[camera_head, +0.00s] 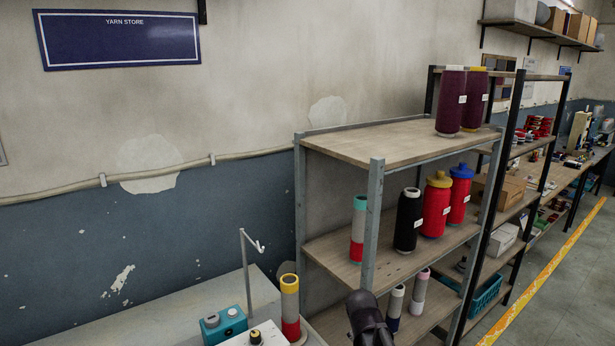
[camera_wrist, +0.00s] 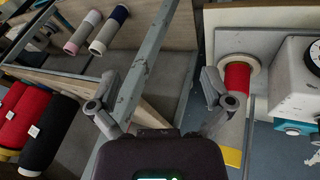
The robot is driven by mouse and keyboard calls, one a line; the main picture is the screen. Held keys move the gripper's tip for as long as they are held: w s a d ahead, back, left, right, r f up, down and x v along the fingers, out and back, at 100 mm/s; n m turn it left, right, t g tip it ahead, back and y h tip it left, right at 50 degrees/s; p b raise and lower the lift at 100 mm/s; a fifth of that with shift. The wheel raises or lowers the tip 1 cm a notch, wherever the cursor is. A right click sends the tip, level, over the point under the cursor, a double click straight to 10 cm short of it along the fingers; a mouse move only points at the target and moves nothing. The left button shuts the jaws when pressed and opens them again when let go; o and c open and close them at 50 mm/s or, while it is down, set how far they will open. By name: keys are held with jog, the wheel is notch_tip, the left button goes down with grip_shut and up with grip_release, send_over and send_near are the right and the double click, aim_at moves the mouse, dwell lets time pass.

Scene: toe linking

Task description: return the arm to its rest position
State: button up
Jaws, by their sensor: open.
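My gripper (camera_wrist: 158,88) is open in the wrist view, its two fingers spread wide with nothing held between them. A grey shelf post (camera_wrist: 136,78) runs slantwise behind the gap. A cone with red yarn (camera_wrist: 237,78) stands beyond the right finger, and I cannot tell whether they touch. In the head view a dark part of my arm (camera_head: 368,318) shows at the bottom, in front of the shelf's lower level. The fingers cannot be made out there.
The grey-posted shelf (camera_head: 374,230) holds several yarn cones, including a black cone (camera_head: 408,220). A yellow, grey and red cone (camera_head: 290,306) stands on the left bench beside a teal device (camera_head: 224,325) and a thin metal stand (camera_head: 247,275). The wall side above the bench is open.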

jog(key=s+d+f+m+g+y, duration=0.1)
jog(key=s+m+g, duration=0.3)
jog(key=s, duration=0.8)
jog(key=shift+d+f+m+g+y+b, duration=0.35)
jog(key=shift+f+y, duration=0.25)
jog(key=shift+f, duration=0.25)
jog(key=shift+d, duration=0.1)
